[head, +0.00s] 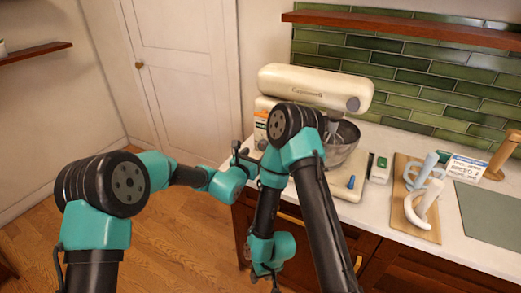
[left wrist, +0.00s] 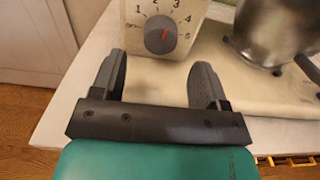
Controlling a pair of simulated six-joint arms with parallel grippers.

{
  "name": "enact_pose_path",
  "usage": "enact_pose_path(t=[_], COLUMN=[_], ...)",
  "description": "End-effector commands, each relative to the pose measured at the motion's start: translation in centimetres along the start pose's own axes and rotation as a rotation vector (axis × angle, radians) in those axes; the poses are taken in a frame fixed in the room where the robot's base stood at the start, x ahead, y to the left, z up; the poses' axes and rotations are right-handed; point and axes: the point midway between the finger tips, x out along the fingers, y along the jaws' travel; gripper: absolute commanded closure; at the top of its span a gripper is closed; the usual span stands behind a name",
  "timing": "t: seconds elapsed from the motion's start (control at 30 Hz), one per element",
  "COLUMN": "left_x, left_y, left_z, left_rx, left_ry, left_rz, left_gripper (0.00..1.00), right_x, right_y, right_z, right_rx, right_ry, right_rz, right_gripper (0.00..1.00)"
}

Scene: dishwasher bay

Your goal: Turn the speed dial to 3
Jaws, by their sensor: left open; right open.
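The grey speed dial (left wrist: 160,35) sits on a cream panel marked 0 to 5 in the left wrist view. Its small red mark points up and to the right; I cannot tell the exact number. I cannot make out the dial in the head view. The cream stand mixer (head: 315,88) stands on the counter. My left gripper (head: 243,160) is at the counter's left end, by the mixer. In the left wrist view its open fingers (left wrist: 160,75) point toward the dial, one to each side and short of it, with nothing between them. My right gripper (head: 268,278) hangs low before the cabinets, open.
A steel bowl (head: 343,145) stands under the mixer head, and also shows in the left wrist view (left wrist: 270,30). A blue-topped lever (head: 351,182) is on the mixer base. My right arm crosses in front of the mixer.

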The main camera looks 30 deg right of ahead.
Motion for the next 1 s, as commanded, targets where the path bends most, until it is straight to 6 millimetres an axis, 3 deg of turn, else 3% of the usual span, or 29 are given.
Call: enact_pose_path(t=[0.33,0.77,1.0], left_x=[4.0,4.7,4.7], left_y=[0.0,0.0,0.0], left_z=[0.0,0.0,0.0], left_rx=[0.0,0.0,0.0], left_ry=[-0.002,0.0,-0.001], left_rz=[0.0,0.0,0.0], left_gripper=[0.32,0.32,0.55], right_x=[0.0,0.0,0.0], right_y=[0.0,0.0,0.0], right_z=[0.0,0.0,0.0], right_rx=[0.0,0.0,0.0], right_ry=[0.0,0.0,0.0], right_rz=[0.0,0.0,0.0], right_gripper=[0.57,0.57,0.57])
